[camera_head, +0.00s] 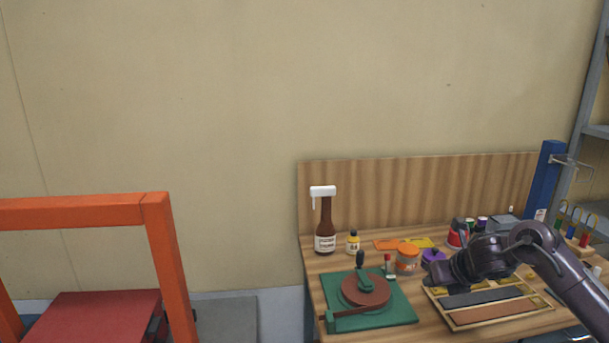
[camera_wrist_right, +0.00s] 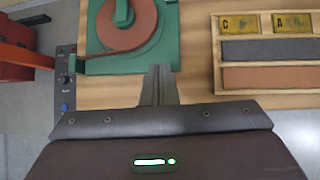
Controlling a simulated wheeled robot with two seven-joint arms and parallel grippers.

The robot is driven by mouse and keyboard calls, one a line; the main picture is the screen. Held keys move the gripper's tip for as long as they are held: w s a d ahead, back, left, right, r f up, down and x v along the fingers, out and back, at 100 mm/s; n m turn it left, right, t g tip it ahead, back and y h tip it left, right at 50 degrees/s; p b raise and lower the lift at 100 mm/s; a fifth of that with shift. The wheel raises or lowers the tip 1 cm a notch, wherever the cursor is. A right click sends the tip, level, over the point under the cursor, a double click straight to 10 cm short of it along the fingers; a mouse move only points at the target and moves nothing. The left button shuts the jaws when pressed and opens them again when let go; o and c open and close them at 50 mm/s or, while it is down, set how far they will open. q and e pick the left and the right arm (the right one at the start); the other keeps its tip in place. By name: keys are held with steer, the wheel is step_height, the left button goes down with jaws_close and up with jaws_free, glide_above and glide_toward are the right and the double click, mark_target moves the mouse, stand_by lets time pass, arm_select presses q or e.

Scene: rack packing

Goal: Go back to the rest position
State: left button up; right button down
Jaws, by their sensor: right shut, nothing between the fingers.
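My right gripper (camera_head: 430,277) hangs over the wooden workbench (camera_head: 440,322), between the green turntable board and the framed tray. In the right wrist view its fingers (camera_wrist_right: 160,72) are closed together with nothing between them. They point toward the bench, near the front edge of the green board. My left gripper is not in either view.
The green board (camera_head: 397,312) carries a round brown disc (camera_head: 366,289). A wooden tray (camera_head: 461,325) holds a dark and a brown strip. A brown bottle (camera_head: 325,229) and several jars stand behind.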

steer(key=s+a+f+m+t, duration=0.1)
steer(key=s+a+f+m, duration=0.45)
steer(key=a, duration=0.25)
steer(key=s+a+f+m, duration=0.4)
steer(key=a+f+m, duration=0.15)
steer(key=a, duration=0.35)
steer(key=s+d+f+m+g+h, duration=0.1)
steer(key=s+d+f+m+g, duration=0.2)
steer(key=s+m, duration=0.95)
steer(key=s+d+m+g+h, duration=0.15)
steer(key=s+d+m, duration=0.25)
steer(key=s+m, duration=0.9)
steer(key=s+f+g, duration=0.2)
steer(key=s+f, duration=0.1)
steer(key=f, duration=2.8)
steer(key=s+d+f, duration=0.2)
steer(key=s+f, duration=0.6)
steer(key=s, duration=0.1)
steer(key=s+d+f+n+g, duration=0.1)
steer(key=s+f, duration=0.8)
steer(key=s, duration=0.1)
steer(key=shift+s+d+f, duration=0.15)
steer(key=shift+s+d, duration=0.05)
steer(key=shift+d, duration=0.2)
